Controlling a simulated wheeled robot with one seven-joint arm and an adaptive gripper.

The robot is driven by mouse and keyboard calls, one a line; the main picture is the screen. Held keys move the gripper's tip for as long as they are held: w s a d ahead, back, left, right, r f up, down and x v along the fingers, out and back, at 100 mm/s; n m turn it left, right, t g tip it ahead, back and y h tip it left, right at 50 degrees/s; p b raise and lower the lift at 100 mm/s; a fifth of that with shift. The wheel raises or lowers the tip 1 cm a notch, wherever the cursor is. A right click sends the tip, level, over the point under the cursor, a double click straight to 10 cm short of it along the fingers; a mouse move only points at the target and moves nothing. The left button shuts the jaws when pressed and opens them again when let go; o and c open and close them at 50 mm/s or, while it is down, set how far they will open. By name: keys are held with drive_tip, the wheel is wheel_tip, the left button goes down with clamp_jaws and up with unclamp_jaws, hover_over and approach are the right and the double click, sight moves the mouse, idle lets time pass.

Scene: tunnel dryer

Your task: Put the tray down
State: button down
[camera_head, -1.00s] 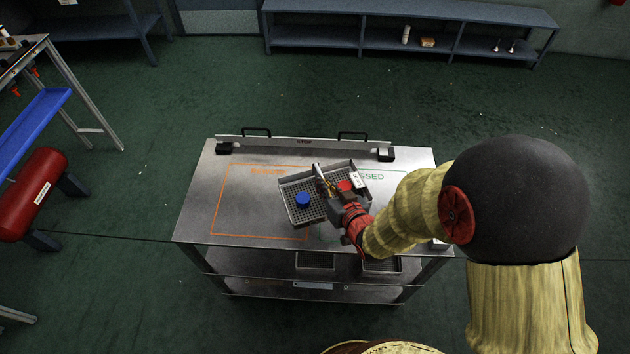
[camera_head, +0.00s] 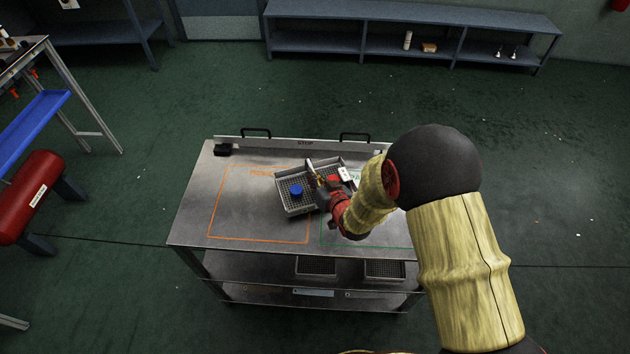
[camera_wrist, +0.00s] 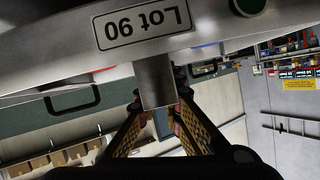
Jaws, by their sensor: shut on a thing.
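The tray (camera_head: 293,209) is a metal mesh-bottomed tray with a round blue piece (camera_head: 296,190) in it, seen in the head view. It is over the table top, tilted in the picture, between the orange outline and the green outline. My gripper (camera_head: 318,178) is shut on the tray at its right part. In the wrist view the gripper fingers (camera_wrist: 158,120) close on a metal tab below the tray's wall, which bears a "Lot 90" label (camera_wrist: 143,22). Whether the tray's underside touches the table is not clear.
The steel table (camera_head: 195,215) has an orange outline (camera_head: 225,205) at left and a green outline, partly hidden by my arm. A stop rail (camera_head: 300,144) with two handles runs along the back edge. Two more trays (camera_head: 315,266) sit on the shelf below.

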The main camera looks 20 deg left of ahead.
drive_tip(key=shift+f, duration=0.55)
drive_tip(key=shift+f, duration=0.1)
drive_tip(key=c, duration=2)
unclamp_jaws()
drive_tip(key=shift+f, duration=0.1)
drive_tip(key=shift+o, duration=0.2)
drive_tip(key=shift+r, duration=0.2)
drive_tip(key=p+v, duration=0.2)
drive_tip(key=v, duration=1)
drive_tip(key=shift+f, duration=0.1)
